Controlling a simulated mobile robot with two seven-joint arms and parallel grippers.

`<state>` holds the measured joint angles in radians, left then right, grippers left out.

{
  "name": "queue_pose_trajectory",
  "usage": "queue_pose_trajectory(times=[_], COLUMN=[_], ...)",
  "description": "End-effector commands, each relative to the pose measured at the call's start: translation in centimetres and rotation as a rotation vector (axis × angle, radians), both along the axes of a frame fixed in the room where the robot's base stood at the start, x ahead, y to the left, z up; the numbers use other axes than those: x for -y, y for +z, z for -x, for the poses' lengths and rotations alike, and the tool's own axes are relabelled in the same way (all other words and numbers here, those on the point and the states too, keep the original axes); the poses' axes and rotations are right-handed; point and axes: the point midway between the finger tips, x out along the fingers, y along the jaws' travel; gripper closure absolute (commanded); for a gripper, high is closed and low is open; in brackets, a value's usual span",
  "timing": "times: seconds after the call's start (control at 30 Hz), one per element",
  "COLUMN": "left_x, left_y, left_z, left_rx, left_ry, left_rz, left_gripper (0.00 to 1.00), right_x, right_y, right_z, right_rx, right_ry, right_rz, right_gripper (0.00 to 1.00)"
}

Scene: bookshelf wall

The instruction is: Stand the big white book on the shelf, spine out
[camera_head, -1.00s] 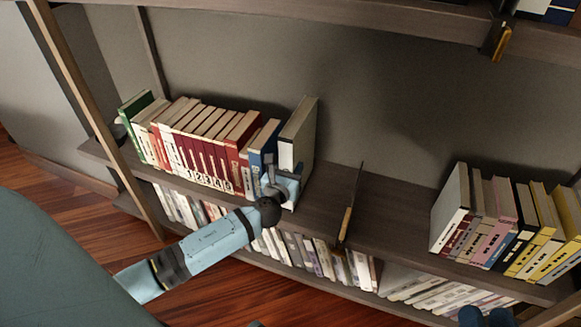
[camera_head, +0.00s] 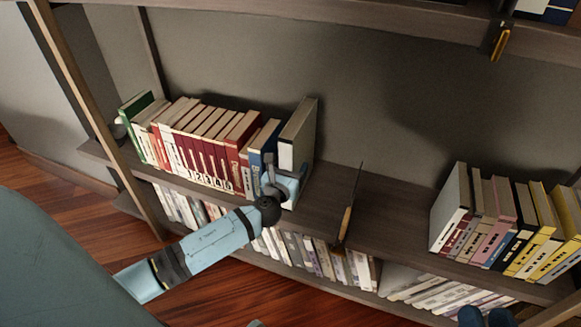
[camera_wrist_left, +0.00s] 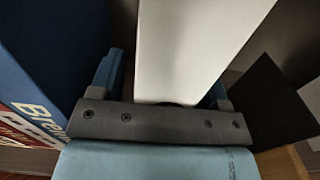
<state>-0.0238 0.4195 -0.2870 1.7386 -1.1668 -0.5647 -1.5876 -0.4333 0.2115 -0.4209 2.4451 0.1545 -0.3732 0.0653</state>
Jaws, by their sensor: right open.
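The big white book (camera_head: 298,140) stands on the middle shelf at the right end of the left row, beside a blue book (camera_head: 263,145), its pale spine facing out. In the left wrist view its white face (camera_wrist_left: 185,50) rises between the fingers of my left gripper (camera_wrist_left: 163,92). A narrow dark gap shows at the left finger; contact on the right is unclear. In the head view my left gripper (camera_head: 281,183) is at the book's lower front, partly hidden by its wrist. Dark blue parts of my right gripper (camera_head: 487,317) show at the bottom right edge, mostly cut off.
Another row of books (camera_head: 500,225) stands at the right. Lower-shelf books (camera_head: 305,252) sit below. An upper shelf (camera_head: 330,10) runs overhead. A wooden post (camera_head: 90,110) stands left.

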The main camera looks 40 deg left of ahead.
Motion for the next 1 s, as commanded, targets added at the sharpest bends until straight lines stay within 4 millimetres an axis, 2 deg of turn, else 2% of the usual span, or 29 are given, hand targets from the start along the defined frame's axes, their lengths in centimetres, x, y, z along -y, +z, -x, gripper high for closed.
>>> queue_pose_trajectory(times=[0.23, 0.37, 0.6, 0.8, 1.0], left_x=[0.0, 0.4, 1.6, 2.5, 3.1], left_y=[-0.7, -0.5, -0.3, -0.2, -0.3], left_z=[0.2, 1.5, 6.7, 10.7, 13.0], left_rx=[-0.011, -0.011, -0.011, -0.007, -0.004], left_ry=[0.0, -0.001, -0.001, 0.0, -0.001], left_rz=[0.002, 0.002, 0.002, 0.002, 0.0], left_gripper=[0.3, 0.3, 0.3, 0.3, 0.3], right_x=[0.0, 0.0, 0.2, 0.3, 0.3], right_y=[-0.1, 0.4, 2.6, 3.3, 3.4], right_z=[0.0, 0.0, 0.0, 0.2, 0.3], right_rx=[-0.002, -0.003, 0.056, 0.081, 0.093], right_ry=[0.0, 0.001, -0.016, -0.03, -0.035], right_rz=[0.0, 0.001, -0.028, -0.047, -0.055], right_gripper=[0.57, 0.57, 0.57, 0.57, 0.57])
